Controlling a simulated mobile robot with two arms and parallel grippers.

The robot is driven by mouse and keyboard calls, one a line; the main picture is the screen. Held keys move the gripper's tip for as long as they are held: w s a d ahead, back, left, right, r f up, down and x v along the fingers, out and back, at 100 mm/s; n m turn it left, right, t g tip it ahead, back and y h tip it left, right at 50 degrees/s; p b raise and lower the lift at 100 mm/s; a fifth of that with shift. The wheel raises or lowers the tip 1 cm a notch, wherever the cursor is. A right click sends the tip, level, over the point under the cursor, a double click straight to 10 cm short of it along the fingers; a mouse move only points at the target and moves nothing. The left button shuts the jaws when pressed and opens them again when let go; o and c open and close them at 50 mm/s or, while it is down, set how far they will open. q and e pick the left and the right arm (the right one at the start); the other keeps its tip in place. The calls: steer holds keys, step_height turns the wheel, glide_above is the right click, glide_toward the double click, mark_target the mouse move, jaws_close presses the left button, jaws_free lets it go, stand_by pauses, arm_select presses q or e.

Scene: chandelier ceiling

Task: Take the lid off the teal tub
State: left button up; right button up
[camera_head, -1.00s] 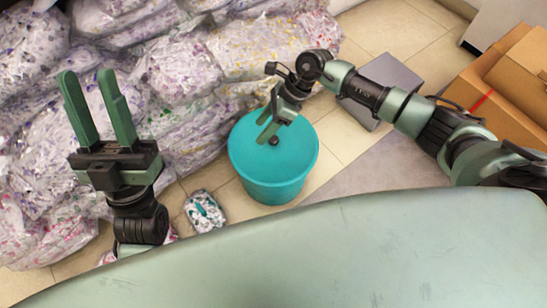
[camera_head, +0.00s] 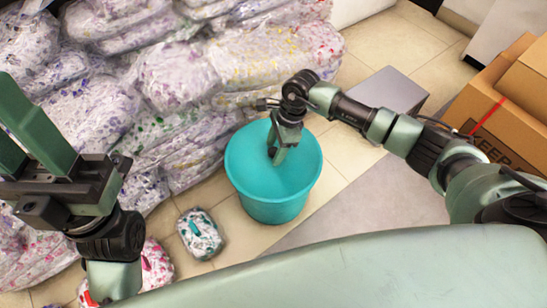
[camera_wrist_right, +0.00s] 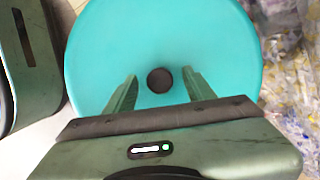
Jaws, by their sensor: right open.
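The teal tub (camera_head: 272,207) stands on the tiled floor in the middle of the head view. Its flat teal lid (camera_head: 300,165) is on top. In the right wrist view the lid (camera_wrist_right: 160,35) fills the middle and has a dark round knob (camera_wrist_right: 160,80) at its centre. My right gripper (camera_wrist_right: 157,78) is open above the lid, with one finger on each side of the knob; I cannot tell whether they touch it. In the head view this gripper hides most of the knob. My left gripper (camera_head: 22,120) is open and empty at the far left, away from the tub.
Clear plastic bags with coloured bits (camera_head: 180,75) are piled behind and left of the tub. A small bag (camera_head: 200,234) lies on the floor left of it. A grey box (camera_head: 388,90) and cardboard boxes (camera_head: 515,110) stand at the right.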

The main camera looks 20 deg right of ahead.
jaws_close()
steer(key=shift+r, duration=0.15)
